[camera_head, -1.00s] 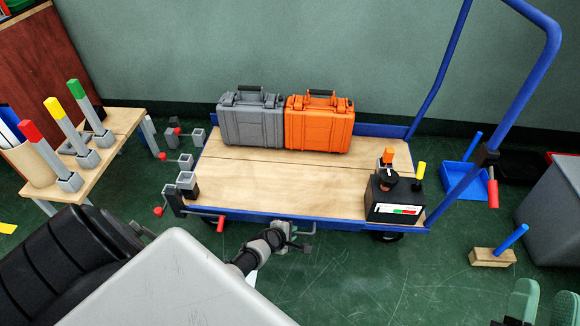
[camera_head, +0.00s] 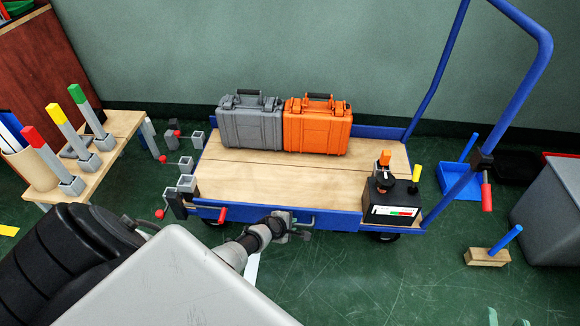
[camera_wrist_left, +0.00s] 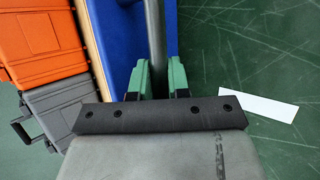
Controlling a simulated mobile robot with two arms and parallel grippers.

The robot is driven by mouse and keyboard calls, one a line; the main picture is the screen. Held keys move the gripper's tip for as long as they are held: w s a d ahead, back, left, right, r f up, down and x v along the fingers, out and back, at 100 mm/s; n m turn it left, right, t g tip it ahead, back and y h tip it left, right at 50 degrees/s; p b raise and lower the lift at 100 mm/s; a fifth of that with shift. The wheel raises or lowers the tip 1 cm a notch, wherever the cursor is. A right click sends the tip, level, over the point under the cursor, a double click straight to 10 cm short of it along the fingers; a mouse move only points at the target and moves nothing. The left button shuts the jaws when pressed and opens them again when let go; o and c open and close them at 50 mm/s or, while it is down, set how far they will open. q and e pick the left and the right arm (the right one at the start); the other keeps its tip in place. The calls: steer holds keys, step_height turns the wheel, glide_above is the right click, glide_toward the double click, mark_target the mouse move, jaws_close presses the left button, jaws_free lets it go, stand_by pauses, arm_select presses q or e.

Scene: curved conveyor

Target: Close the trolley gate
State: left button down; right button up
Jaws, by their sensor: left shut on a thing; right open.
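The trolley (camera_head: 290,178) has a wooden deck and a blue frame. Its gate appears to be the blue panel along the near side (camera_head: 340,220), which also shows in the left wrist view (camera_wrist_left: 130,35). My left gripper (camera_head: 285,222) is at the middle of this panel. In the left wrist view its green fingers (camera_wrist_left: 157,80) are shut around a grey bar handle (camera_wrist_left: 156,30) beside the panel. A red-handled lever (camera_head: 222,214) sits at the panel's left end. Only the green fingertips of my right gripper (camera_head: 507,318) show, open and apart, at the bottom right edge.
A grey case (camera_head: 250,125) and an orange case (camera_head: 317,127) stand at the back of the deck. A black control box (camera_head: 390,200) stands at the right front corner. A wooden block with a blue handle (camera_head: 487,257) and a grey bin (camera_head: 550,215) are to the right.

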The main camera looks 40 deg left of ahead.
arm_select(q)
steer(key=shift+w+a+r, duration=0.15)
steer(key=shift+a, duration=0.05)
steer(key=c, duration=1.1)
jaws_free()
arm_select(e)
steer(key=s+d+f+g+h+p, duration=0.2)
steer(key=s+f+g+p, duration=0.1)
steer(key=s+g, duration=0.3)
steer(key=s+d+f+g+h+p, duration=0.1)
steer(key=s+d+f+g+p, duration=0.2)
steer(key=s+g, duration=0.35)
arm_select(q)
steer(key=p+v, duration=0.2)
steer(key=v, duration=0.8)
steer(key=shift+s+d+p, duration=0.2)
steer(key=shift+s+p, duration=0.15)
steer(key=shift+s, duration=0.1)
arm_select(e)
steer(key=x, duration=0.8)
steer(key=shift+w+a+m, duration=0.15)
steer(key=shift+w+m, duration=0.05)
steer(key=shift+m, duration=0.1)
arm_select(q)
steer(key=shift+r, duration=0.1)
arm_select(e)
steer(key=shift+f+t, duration=0.1)
steer(key=shift+t, duration=0.15)
